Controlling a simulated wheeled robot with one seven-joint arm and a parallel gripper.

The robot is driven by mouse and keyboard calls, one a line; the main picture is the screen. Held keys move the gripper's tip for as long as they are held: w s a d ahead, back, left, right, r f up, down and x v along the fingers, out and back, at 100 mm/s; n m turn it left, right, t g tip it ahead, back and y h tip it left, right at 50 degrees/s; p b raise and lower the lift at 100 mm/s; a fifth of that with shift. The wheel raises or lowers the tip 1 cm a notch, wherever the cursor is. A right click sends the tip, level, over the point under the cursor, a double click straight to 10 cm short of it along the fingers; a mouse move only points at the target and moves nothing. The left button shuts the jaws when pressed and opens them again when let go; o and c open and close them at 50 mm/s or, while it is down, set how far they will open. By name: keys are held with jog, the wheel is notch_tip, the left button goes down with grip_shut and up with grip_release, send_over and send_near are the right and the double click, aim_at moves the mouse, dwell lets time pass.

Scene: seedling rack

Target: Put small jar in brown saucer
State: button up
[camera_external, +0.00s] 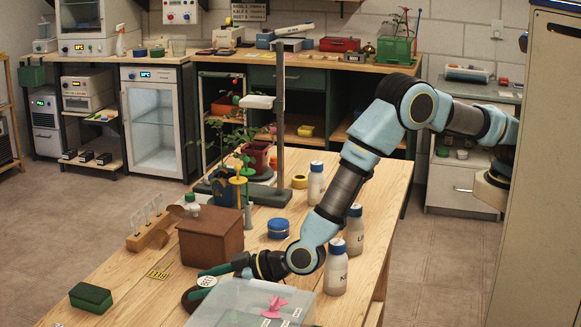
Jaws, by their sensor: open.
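A dark brown round saucer (190,299) lies on the wooden bench near the front, partly hidden by my gripper and a clear bin. A small pale round thing with dark lettering (206,281), which looks like the small jar, shows at the saucer's upper right edge. From this view I cannot tell whether it rests in the saucer or is just above it. My gripper (212,275) is open and low over the bench, its green fingers pointing left, right at the pale round thing. Whether the fingers touch it is unclear.
A clear bin (232,297) with pink pieces stands just in front of my gripper. A brown box (210,238) stands close behind it. White bottles (336,268) and a blue tub (278,229) stand to the right. A green block (91,298) lies left, with bare bench between.

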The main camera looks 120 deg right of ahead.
jog(key=shift+r, duration=0.2)
jog(key=shift+s+a, duration=0.2)
jog(key=b+v, duration=0.2)
jog(key=v, duration=0.9)
jog(key=shift+s+r, duration=0.15)
jog(key=shift+s, duration=0.05)
